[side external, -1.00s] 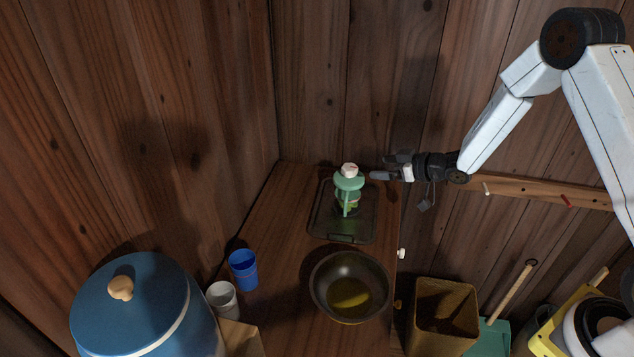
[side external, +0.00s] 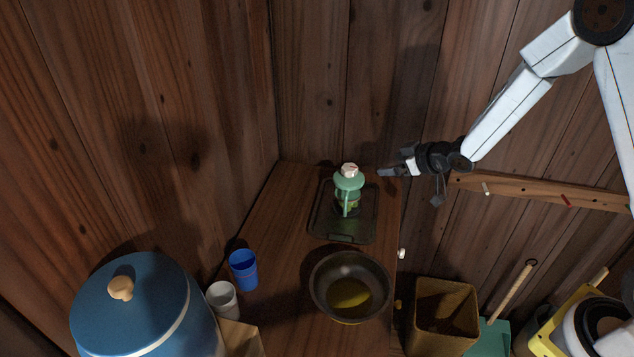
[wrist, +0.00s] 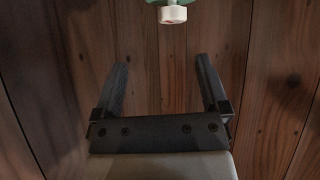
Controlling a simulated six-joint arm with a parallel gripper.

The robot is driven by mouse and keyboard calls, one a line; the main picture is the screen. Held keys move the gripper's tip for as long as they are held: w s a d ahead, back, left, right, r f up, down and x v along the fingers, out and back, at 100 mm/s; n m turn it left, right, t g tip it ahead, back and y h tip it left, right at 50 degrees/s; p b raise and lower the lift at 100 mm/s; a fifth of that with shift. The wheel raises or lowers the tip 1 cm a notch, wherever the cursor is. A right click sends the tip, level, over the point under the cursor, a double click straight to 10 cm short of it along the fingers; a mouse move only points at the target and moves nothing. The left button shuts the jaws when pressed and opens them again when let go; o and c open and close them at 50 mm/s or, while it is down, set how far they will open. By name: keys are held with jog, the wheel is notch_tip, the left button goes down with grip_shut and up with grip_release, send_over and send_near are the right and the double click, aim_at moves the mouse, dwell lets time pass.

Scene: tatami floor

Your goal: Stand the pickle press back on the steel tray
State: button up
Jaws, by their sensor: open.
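The pickle press (side external: 349,184), with a green top and a white knob, stands upright on the dark steel tray (side external: 328,227) at the back of the wooden counter. In the wrist view its white knob (wrist: 172,15) and a bit of green show at the top edge, beyond the fingers. My gripper (side external: 384,172) is to the right of the press, apart from it, at about the height of its knob in the side view. In the wrist view my gripper (wrist: 160,80) has its two fingers spread with nothing between them.
A dark bowl (side external: 328,299) with something yellow inside is at the front of the counter. A blue cup (side external: 243,270), a white cup (side external: 222,299) and a blue lidded container (side external: 130,310) are front left. A brown bin (side external: 446,315) is right of the counter. Wooden walls close in behind.

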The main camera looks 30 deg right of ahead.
jog(key=s+a+r+m+g+h, duration=0.1)
jog(key=s+g, duration=0.3)
jog(key=s, duration=0.7)
jog(key=s+a+r+m+g+h, duration=0.1)
jog(key=s+a+r+m+g, duration=0.1)
jog(key=s, duration=0.9)
jog(key=shift+s+a+r+m+g+h, duration=0.25)
jog(key=shift+a+r+g, duration=0.4)
jog(key=shift+g, duration=0.55)
jog(key=shift+a+f, duration=0.1)
